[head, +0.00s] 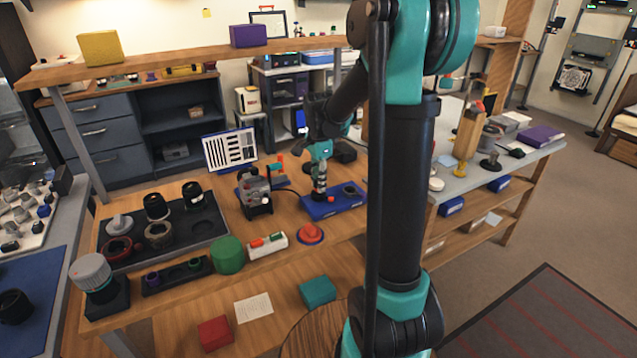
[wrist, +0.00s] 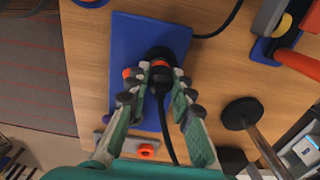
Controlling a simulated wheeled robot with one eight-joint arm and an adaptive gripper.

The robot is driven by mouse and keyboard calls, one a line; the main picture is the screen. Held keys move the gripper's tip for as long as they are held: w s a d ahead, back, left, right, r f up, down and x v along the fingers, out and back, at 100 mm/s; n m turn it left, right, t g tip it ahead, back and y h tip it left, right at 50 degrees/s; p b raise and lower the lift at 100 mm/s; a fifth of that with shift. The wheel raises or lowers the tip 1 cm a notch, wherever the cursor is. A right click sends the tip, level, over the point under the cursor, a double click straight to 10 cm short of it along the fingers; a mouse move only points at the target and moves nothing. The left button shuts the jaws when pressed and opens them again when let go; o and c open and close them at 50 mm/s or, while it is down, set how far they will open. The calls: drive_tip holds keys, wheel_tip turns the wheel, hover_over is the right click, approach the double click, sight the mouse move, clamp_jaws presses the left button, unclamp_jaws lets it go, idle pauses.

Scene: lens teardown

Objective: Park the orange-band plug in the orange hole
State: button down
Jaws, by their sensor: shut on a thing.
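My gripper (head: 320,172) is over the blue board (head: 345,204) on the wooden bench in the head view. In the wrist view, its two green-and-grey fingers (wrist: 161,84) are shut on the dark plug (wrist: 161,72), which has orange showing beside the fingertips. A black cable runs from the plug toward the lower part of that view. The plug's far end is over a black round part on the blue board (wrist: 137,30); I cannot tell whether it is seated. A grey strip with an orange ring (wrist: 147,150) lies just beyond the board, partly covered by a finger.
A red-orange knob (head: 310,232) and a white button box (head: 267,244) stand in front. A small device (head: 256,190) is left of the board. A dark rack (head: 178,275) with purple and green rings is front left. A black disc with a rod (wrist: 240,114) is beside the gripper.

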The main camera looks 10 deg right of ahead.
drive_tip(key=shift+r, duration=0.55)
idle(0.4)
drive_tip(key=shift+r, duration=2.1)
